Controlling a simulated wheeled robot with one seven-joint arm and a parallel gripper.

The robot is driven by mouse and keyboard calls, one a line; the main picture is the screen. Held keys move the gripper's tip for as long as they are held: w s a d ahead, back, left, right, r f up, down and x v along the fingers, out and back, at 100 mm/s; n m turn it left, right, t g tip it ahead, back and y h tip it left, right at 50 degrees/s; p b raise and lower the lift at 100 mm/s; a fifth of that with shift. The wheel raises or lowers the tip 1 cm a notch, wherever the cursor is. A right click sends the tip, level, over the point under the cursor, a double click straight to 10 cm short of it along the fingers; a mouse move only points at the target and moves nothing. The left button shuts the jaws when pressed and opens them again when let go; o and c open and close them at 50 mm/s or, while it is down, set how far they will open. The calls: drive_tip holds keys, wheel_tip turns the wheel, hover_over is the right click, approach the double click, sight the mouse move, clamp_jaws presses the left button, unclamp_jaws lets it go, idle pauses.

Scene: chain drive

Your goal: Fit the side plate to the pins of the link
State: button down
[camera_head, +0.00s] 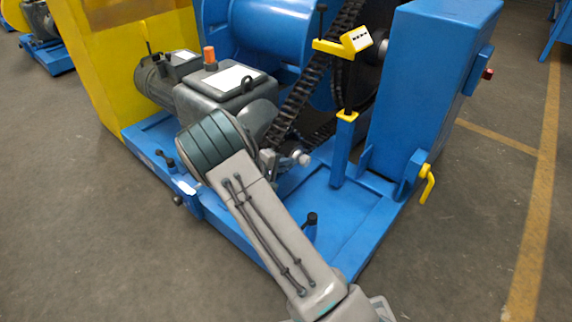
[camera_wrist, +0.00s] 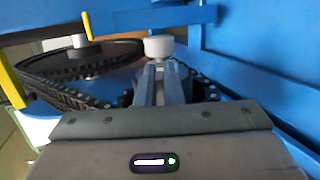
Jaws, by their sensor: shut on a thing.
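My gripper (camera_wrist: 160,72) is shut, its fingers close together in the wrist view. The side plate is too small or hidden to make out; what the fingers hold appears to be it. A pale round knob (camera_wrist: 158,47) shows just beyond the fingertips, and I cannot tell whether they touch. The black chain (camera_wrist: 62,96) runs close by the fingers. In the head view the chain (camera_head: 300,103) drops from the upper wheel toward my gripper. The link and its pins are hidden behind my gripper and wrist.
A large dark sprocket (camera_wrist: 85,66) lies left of the fingers. A blue cabinet (camera_head: 425,80) stands right, a grey motor housing (camera_head: 225,90) left. The blue base frame (camera_head: 345,225) has bare room at the front right.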

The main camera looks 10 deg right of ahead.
drive_tip(key=shift+w+a, duration=0.65)
drive_tip(key=shift+w, duration=0.25)
drive_tip(key=c, duration=1.5)
unclamp_jaws()
drive_tip(key=shift+a, duration=0.1)
drive_tip(key=p+v, duration=0.4)
drive_tip(key=v, duration=0.9)
drive_tip(key=shift+s+a, duration=0.1)
drive_tip(key=shift+a, duration=0.25)
